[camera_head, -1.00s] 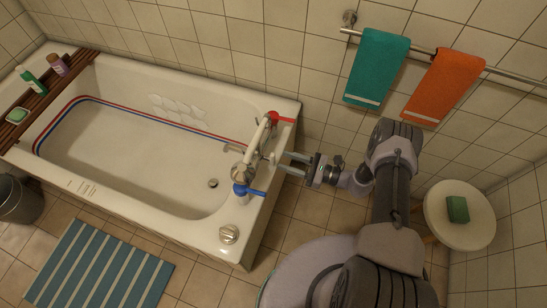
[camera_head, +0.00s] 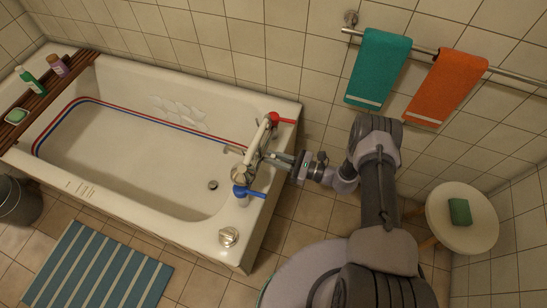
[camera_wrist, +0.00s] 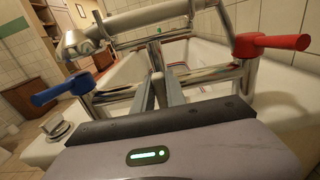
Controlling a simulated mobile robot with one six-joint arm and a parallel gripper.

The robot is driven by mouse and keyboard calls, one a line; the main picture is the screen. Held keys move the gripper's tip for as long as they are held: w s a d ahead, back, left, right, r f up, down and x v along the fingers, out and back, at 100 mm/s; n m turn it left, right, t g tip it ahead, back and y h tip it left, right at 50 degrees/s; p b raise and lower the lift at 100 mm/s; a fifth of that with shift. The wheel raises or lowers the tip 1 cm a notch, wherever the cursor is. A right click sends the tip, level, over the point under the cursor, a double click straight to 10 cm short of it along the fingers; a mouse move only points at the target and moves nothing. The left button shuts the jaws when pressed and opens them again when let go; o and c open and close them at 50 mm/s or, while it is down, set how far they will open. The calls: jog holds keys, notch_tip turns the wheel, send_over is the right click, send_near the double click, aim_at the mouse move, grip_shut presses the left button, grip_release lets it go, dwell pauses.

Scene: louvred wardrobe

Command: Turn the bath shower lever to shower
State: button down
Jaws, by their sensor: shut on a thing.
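The chrome bath mixer stands on the bath's right rim, with a red tap handle (camera_head: 283,120) at its far end and a blue tap handle (camera_head: 250,193) at its near end. They also show in the wrist view, red (camera_wrist: 272,45) at right and blue (camera_wrist: 62,91) at left. My gripper (camera_head: 266,158) reaches the mixer's middle from the right. In the wrist view its two fingers (camera_wrist: 163,88) are close together at the mixer body. It is shut on the bath shower lever, which is mostly hidden between the fingers, so its angle cannot be told.
A pale hand shower (camera_head: 263,136) lies across the top of the mixer, close above my fingers. A round knob (camera_head: 229,236) sits on the bath rim. A stool (camera_head: 478,232) with a green block stands right. Towels (camera_head: 380,68) hang on the wall rail.

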aim_at(261, 165)
jog(key=shift+n, duration=0.3)
jog(key=n, duration=0.1)
jog(key=s+n, duration=0.1)
jog(key=n, duration=0.1)
jog(key=shift+a+f+n, duration=0.1)
jog(key=shift+a+n, duration=0.1)
jog(key=shift+n, duration=0.1)
jog(key=n, duration=0.4)
jog(key=shift+s+a+f+n, duration=0.15)
jog(key=shift+s+f+n, duration=0.15)
jog(key=shift+s, duration=0.05)
jog(key=n, duration=0.4)
jog(key=shift+s+f, duration=0.3)
jog(key=shift+f, duration=0.1)
jog(key=shift+s+a+f+n, duration=0.1)
jog(key=shift+f+n, duration=0.15)
jog(key=shift+n, duration=1)
jog(key=shift+f+n, duration=0.25)
jog(key=shift+n, duration=1)
jog(key=c, duration=1.4)
grip_release()
jog(key=shift+o, duration=0.2)
